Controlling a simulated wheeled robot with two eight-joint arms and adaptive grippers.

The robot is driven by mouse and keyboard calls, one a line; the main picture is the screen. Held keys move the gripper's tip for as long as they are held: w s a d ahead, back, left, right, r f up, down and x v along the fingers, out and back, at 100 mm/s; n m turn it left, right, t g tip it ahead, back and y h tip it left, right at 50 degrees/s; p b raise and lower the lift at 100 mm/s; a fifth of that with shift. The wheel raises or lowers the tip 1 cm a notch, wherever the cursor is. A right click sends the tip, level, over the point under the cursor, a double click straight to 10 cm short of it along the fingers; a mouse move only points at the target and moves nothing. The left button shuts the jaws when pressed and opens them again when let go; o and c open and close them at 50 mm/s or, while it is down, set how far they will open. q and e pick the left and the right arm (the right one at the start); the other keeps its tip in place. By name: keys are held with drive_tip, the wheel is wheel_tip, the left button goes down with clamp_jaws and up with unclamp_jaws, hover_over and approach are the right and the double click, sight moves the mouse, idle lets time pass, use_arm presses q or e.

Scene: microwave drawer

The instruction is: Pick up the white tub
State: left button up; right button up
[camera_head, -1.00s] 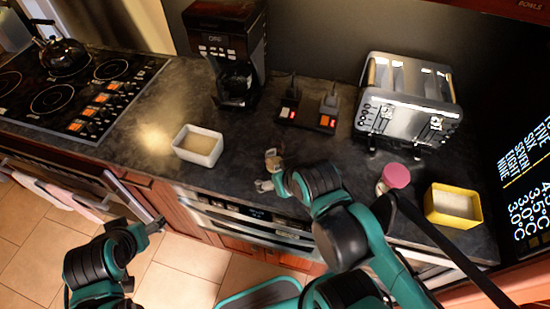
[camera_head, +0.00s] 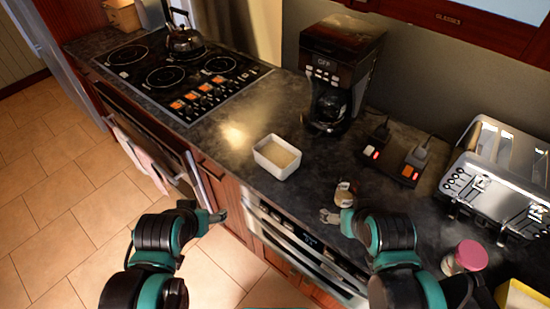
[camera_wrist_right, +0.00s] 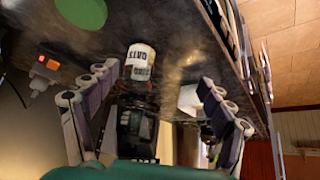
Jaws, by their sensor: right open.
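The white tub (camera_head: 270,163) is an open rectangular container with beige contents. It sits upright on the dark counter, left of the coffee maker in the head view. A white box shape that looks like the tub (camera_wrist_right: 188,98) shows in the right wrist view, partly behind a finger. My right gripper (camera_head: 338,205) is at the counter's front edge, to the right of the tub and apart from it. Its fingers stand wide apart and empty in the right wrist view (camera_wrist_right: 152,80). My left gripper (camera_head: 218,216) hangs in front of the counter, left of the tub; its jaw opening is unclear.
A small labelled jar (camera_wrist_right: 140,62) stands beyond my right fingers. The coffee maker (camera_head: 340,70) is behind the tub, the stove (camera_head: 180,80) to its left. A switch block (camera_head: 395,160), toaster (camera_head: 500,180) and pink-lidded jar (camera_head: 468,256) are right. Counter left of the tub is clear.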

drive_tip(key=o, duration=0.4)
drive_tip(key=w+a+m+y+b, duration=0.1)
drive_tip(key=w+a+m+y, duration=0.2)
drive_tip(key=w+m, duration=0.3)
drive_tip(key=w+a+f+m+t+y+b, duration=0.1)
drive_tip(key=w+a+m+y, duration=0.2)
drive_tip(key=w+m, duration=0.4)
drive_tip(key=w+a+f+m+y+b, duration=0.1)
drive_tip(key=w+a+m, duration=0.4)
drive_tip(key=m, duration=0.7)
drive_tip(key=shift+w+a+f+t+y+b, duration=0.2)
drive_tip(key=shift+w+y+b, duration=0.1)
drive_tip(key=shift+w+y, duration=0.3)
drive_tip(key=shift+w+a+f+t+y+b, duration=0.15)
drive_tip(key=shift+w+t+y+b, duration=0.1)
drive_tip(key=shift+w+y, duration=0.35)
drive_tip(key=shift+w+a+m, duration=0.15)
drive_tip(key=shift+w+m, duration=0.3)
drive_tip(key=shift+m, duration=0.25)
drive_tip(key=b, duration=0.3)
hover_over(277, 163)
drive_tip(key=f, duration=0.3)
drive_tip(key=shift+s+y, duration=0.3)
drive_tip(key=shift+w, duration=0.2)
drive_tip(key=shift+r, duration=0.1)
